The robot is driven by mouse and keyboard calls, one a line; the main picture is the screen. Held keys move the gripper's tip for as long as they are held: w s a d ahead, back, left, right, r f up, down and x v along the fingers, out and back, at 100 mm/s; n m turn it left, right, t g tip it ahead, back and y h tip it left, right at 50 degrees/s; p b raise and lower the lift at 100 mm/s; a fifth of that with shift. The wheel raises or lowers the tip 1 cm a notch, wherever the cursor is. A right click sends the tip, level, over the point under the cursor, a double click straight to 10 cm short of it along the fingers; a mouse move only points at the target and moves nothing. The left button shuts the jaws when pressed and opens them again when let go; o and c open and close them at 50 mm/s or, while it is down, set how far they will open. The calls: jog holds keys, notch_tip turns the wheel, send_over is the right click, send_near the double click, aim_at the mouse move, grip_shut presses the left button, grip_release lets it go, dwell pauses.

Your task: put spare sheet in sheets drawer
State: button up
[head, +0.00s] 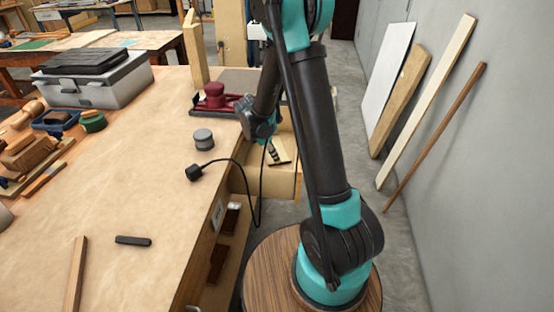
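A pale wooden drawer (266,184) stands pulled out from the right side of the workbench. Part of it is hidden behind my arm. My gripper (274,155) points down over the drawer's opening; its fingers look small and dark, and I cannot tell whether they are open or shut. A pale flat surface (283,148) shows beside the fingers; I cannot tell whether it is the spare sheet or the inside of the drawer. No spare sheet can be made out for certain.
The workbench top (130,200) fills the left. A grey cylinder (204,139), a black plug with a cable (194,173) and a red-based tool (214,98) lie near the drawer. A grey toolbox (95,80) stands farther back. Boards (400,95) lean on the right wall.

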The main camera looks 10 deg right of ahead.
jog(key=v, duration=0.9)
